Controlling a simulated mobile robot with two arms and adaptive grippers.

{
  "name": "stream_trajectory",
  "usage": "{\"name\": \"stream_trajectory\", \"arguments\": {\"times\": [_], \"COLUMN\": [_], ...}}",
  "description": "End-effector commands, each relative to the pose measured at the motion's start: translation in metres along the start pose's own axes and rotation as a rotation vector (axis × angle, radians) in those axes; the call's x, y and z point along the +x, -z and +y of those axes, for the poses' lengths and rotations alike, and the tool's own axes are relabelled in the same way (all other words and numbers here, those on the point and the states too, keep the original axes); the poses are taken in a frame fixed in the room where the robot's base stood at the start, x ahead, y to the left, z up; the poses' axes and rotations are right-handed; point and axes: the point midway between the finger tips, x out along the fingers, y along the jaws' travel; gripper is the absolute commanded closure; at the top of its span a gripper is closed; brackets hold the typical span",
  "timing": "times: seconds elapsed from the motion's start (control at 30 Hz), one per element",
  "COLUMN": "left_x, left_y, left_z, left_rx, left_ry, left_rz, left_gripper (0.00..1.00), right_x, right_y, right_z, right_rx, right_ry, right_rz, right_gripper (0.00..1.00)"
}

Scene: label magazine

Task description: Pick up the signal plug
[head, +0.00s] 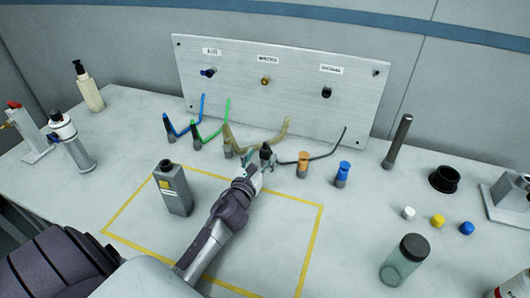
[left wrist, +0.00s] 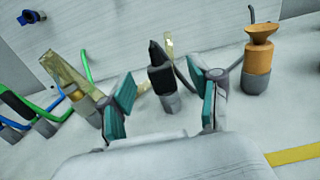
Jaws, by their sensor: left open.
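A black plug (left wrist: 156,55) stands upright in a grey base; it has the same dark colour as the socket under the label that appears to read SIGNAL, so I take it as the signal plug. In the head view it shows small (head: 265,153), partly hidden by my left gripper (head: 260,167). In the left wrist view the open teal-padded fingers (left wrist: 165,98) are on either side of the plug, with gaps on both sides and no contact visible. The black socket (head: 326,92) is on the wall panel (head: 290,75). My right gripper is not in view.
Close left of the fingers is a tan plug (left wrist: 68,75), with green and blue ones beyond. An orange plug (left wrist: 258,60) is to the right, a blue-topped one (head: 343,173) further right. A grey bottle (head: 174,190) stands inside the yellow outline. A glass jar (head: 403,262) is front right.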

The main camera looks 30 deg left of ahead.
Motion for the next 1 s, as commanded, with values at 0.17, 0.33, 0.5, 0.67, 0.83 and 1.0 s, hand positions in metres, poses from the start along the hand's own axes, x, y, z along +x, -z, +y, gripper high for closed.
{"name": "stream_trajectory", "arguments": {"times": [0.17, 0.33, 0.5, 0.67, 0.83, 1.0], "left_x": [0.027, 0.045, 0.048, 0.047, 0.047, 0.047], "left_y": [0.000, 0.002, 0.002, 0.002, 0.002, 0.002], "left_z": [0.002, 0.002, 0.002, 0.002, 0.002, 0.002], "left_rx": [-0.003, -0.002, -0.002, -0.001, -0.001, -0.001], "left_ry": [-0.003, -0.002, -0.001, -0.001, -0.001, -0.001], "left_rz": [-0.001, 0.000, 0.000, 0.000, 0.000, 0.000], "left_gripper": [0.38, 0.38, 0.38, 0.49, 0.78, 1.00], "right_x": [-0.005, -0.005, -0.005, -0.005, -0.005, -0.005], "right_y": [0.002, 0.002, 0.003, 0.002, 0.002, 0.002], "right_z": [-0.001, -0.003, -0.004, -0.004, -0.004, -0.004], "right_rx": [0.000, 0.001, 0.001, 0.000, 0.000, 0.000], "right_ry": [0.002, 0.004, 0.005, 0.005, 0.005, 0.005], "right_rz": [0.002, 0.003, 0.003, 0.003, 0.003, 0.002], "right_gripper": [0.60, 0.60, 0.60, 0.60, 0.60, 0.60]}}
